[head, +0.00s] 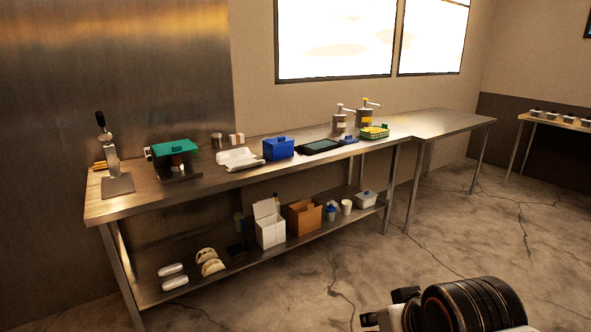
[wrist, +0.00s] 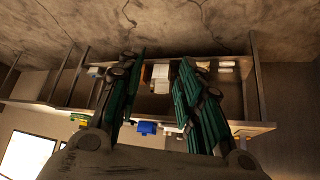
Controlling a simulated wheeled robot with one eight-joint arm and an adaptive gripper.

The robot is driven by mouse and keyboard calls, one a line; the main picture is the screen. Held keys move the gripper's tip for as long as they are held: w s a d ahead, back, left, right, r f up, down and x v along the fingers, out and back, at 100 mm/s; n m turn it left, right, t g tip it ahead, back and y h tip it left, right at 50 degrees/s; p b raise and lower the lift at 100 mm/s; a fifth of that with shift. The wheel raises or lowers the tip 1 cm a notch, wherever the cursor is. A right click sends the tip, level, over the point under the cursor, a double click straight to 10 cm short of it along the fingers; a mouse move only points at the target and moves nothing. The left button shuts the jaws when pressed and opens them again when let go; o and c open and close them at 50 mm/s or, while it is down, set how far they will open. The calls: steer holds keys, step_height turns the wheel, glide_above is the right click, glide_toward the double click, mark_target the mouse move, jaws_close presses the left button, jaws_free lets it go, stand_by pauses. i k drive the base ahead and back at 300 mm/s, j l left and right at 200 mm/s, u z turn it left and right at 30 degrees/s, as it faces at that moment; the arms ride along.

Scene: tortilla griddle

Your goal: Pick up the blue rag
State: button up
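A small blue item (head: 348,139) lies on the metal table between the black tray and the green basket in the head view. It may be the blue rag, but it is too small to tell. A larger, box-shaped blue object (head: 278,148) stands left of the tray. It also seems to show in the upside-down wrist view (wrist: 147,128). My gripper (wrist: 158,62) has its two green-padded fingers spread wide, with nothing held between them. It is well apart from the table. In the head view, part of my arm shows at the bottom right.
The long metal table (head: 450,124) has a clear right end. A black tray (head: 319,147), a green basket (head: 374,133), pump dispensers (head: 340,122) and a green-topped device (head: 176,152) stand on it. Boxes (head: 304,217) sit on the lower shelf. The front floor is open.

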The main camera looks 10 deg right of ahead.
mark_target(348, 139)
steer(key=i+l+z, duration=0.15)
steer(key=i, duration=0.55)
steer(key=i+l+z, duration=0.15)
steer(key=i, duration=0.5)
steer(key=i+z, duration=0.1)
steer(key=i, duration=0.6)
steer(key=i+z, duration=0.15)
steer(key=i, duration=0.55)
steer(key=i+j+z, duration=0.15)
steer(key=i, duration=0.5)
steer(key=i+j+z, duration=0.15)
steer(key=i, duration=0.55)
steer(key=j, duration=0.1)
